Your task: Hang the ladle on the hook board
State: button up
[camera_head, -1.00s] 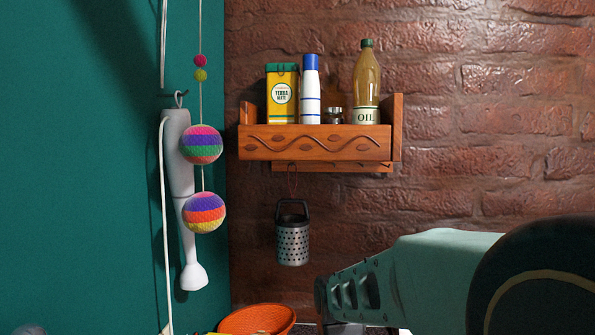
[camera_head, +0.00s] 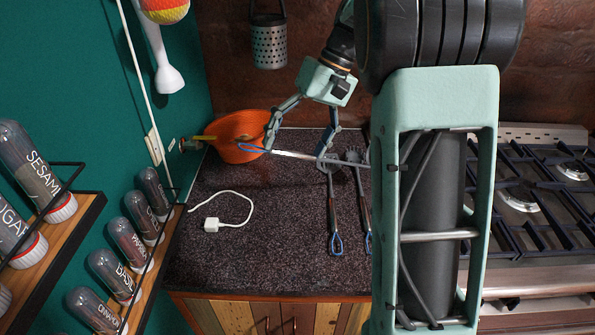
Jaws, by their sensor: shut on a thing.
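My gripper (camera_head: 297,150) is low over the dark counter, shut on a long metal utensil with a blue loop at its left end, which I take to be the ladle (camera_head: 290,154). The ladle lies roughly level across the fingers. Its right end passes toward my arm, and its bowl cannot be made out. The hook board is not clearly in view. A metal grater (camera_head: 269,46) hangs at the top against the brick wall; what it hangs from is out of view.
Two utensils with blue loops (camera_head: 333,215) (camera_head: 362,195) lie on the counter (camera_head: 255,255). An orange bowl (camera_head: 238,125) is at the back left, a white cable (camera_head: 228,210) in front. A stove (camera_head: 535,200) is right. Spice jars (camera_head: 120,270) line the left wall. My arm hides the middle right.

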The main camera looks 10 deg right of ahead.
jog(key=w+d+r+m+t+h, duration=0.1)
jog(key=w+d+r+m+t, duration=0.3)
jog(key=r+m, duration=0.3)
jog(key=w+d+r+m+t+h, duration=0.2)
jog(key=w+r+m+t, duration=0.35)
jog(key=r, duration=0.25)
jog(key=w+d+r+m+t+h, duration=0.1)
jog(key=w+d+r+m+t, duration=0.2)
jog(key=r+m+t, duration=0.3)
jog(key=w+d+r+m+g+p, duration=0.1)
jog(key=w+r, duration=0.3)
jog(key=w, duration=0.5)
jog(key=shift+d+r+p, duration=0.15)
jog(key=shift+d+p, duration=0.2)
jog(key=shift+p, duration=0.5)
jog(key=shift+w+d+p, duration=0.15)
jog(key=shift+w+p, duration=0.05)
jog(key=shift+w, duration=0.5)
jog(key=shift+w+d+p, duration=0.1)
jog(key=shift+w+p, duration=0.1)
jog(key=shift+w, duration=0.5)
dwell(0.9)
jog(key=shift+w+f+b, duration=0.1)
jog(key=shift+f+b, duration=0.55)
jog(key=shift+f, duration=0.05)
dwell(1.2)
